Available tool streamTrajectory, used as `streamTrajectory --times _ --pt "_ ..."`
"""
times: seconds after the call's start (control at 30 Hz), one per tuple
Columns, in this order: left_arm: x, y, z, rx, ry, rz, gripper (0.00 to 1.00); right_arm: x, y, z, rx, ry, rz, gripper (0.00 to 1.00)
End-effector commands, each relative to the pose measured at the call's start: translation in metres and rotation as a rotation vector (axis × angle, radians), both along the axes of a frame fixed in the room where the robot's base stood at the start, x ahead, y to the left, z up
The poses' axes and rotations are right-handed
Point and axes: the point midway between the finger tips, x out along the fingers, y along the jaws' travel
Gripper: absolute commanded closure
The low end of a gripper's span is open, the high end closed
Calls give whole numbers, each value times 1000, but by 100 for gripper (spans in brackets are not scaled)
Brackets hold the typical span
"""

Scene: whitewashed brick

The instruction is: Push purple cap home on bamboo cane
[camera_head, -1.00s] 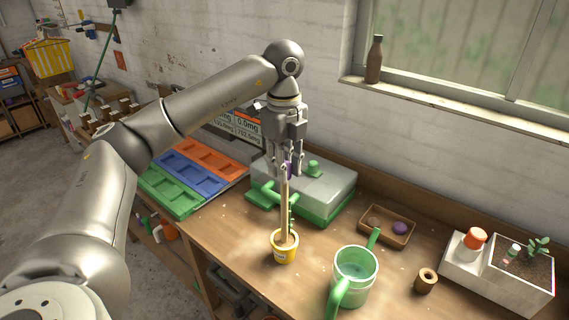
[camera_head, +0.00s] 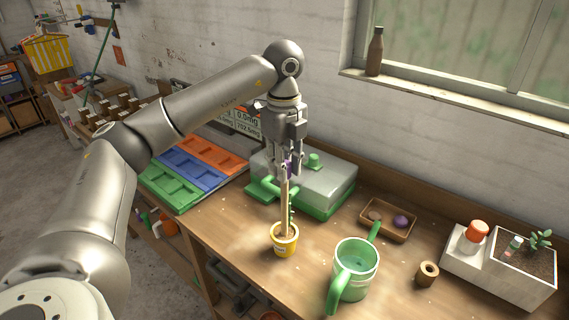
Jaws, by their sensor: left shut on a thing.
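The bamboo cane (camera_head: 284,208) stands about upright in a small yellow pot (camera_head: 285,243) on the bench, beside a thin green plant stem. My left gripper (camera_head: 286,173) points down above the pot and is shut on the purple cap (camera_head: 288,168), at the cane's upper end. The fingers hide much of the cap. I cannot tell how far the cap sits over the cane's tip, or whether it only touches it. My right gripper is not in view.
A grey and green machine (camera_head: 320,187) stands close behind the cane. A green mug (camera_head: 355,270) stands to the right. A wooden tray (camera_head: 389,232) with a purple piece, a wooden ring (camera_head: 427,274) and a white planter (camera_head: 510,272) lie further right. Coloured bins (camera_head: 190,175) are left.

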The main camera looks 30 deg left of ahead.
Motion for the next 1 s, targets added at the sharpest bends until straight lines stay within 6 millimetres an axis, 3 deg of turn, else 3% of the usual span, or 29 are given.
streamTrajectory --times 0.03,0.2,0.57,0.67,1.0 --pt "0 0 -2 1 3 0 73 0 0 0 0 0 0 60" --pt "0 0 -1 1 3 0 52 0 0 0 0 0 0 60" --pt "0 0 2 0 1 0 51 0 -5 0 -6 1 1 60" --pt "0 0 11 1 -1 0 51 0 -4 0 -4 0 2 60" --pt "0 0 68 2 -3 0 51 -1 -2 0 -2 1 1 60"
